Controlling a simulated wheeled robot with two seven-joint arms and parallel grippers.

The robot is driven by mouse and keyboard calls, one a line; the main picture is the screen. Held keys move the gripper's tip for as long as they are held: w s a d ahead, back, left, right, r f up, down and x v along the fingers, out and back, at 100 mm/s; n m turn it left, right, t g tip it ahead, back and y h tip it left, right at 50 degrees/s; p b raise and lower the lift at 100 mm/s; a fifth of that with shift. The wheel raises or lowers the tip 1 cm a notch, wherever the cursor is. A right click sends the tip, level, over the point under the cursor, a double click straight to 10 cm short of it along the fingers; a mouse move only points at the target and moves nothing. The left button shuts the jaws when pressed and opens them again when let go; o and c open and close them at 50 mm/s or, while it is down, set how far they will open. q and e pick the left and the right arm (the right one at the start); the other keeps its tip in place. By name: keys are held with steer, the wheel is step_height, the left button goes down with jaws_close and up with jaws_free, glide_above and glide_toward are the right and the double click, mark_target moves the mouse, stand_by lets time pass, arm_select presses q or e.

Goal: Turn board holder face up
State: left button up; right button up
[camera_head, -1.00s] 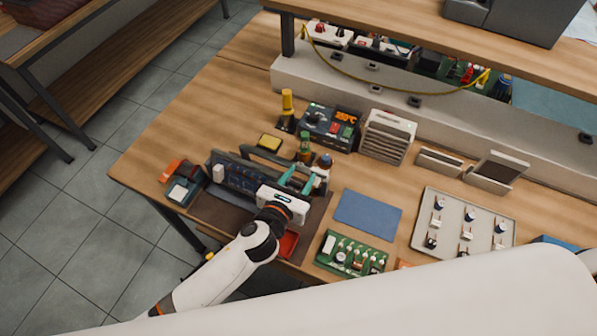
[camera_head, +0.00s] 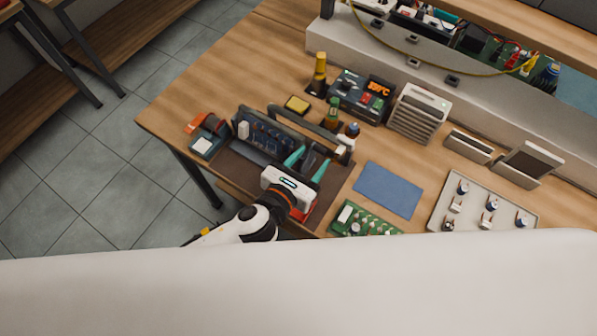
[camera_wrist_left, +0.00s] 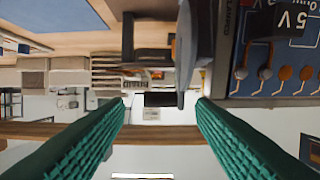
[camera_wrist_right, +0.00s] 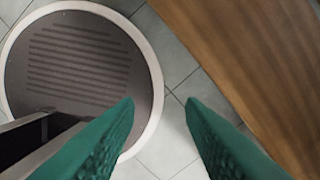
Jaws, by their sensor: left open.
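The board holder (camera_head: 240,141) is a dark frame with a blue circuit board (camera_head: 268,133) in it, standing on edge on a brown mat at the left part of the bench. My left gripper (camera_head: 307,163) has green fingers, spread apart beside the holder's right end. In the left wrist view the fingers (camera_wrist_left: 162,102) are open with nothing between them. The blue board (camera_wrist_left: 285,55), marked 5V, stands to the right there. Whether a finger touches the holder cannot be told. My right gripper (camera_wrist_right: 160,104) is open and empty over the floor, outside the head view.
A small device with an orange reel (camera_head: 207,135) stands left of the holder. Behind are a yellow sponge (camera_head: 297,105), bottles (camera_head: 333,112) and a soldering station (camera_head: 360,95). A blue mat (camera_head: 388,190) and a green board (camera_head: 362,222) lie to the right. A wooden surface (camera_wrist_right: 250,70) flanks my right gripper.

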arm_select(q)
steer(key=v, duration=0.5)
steer(key=shift+s+a, duration=0.1)
steer(key=shift+s, duration=0.1)
arm_select(e)
steer(key=shift+f, duration=0.35)
steer(key=shift+c, duration=0.3)
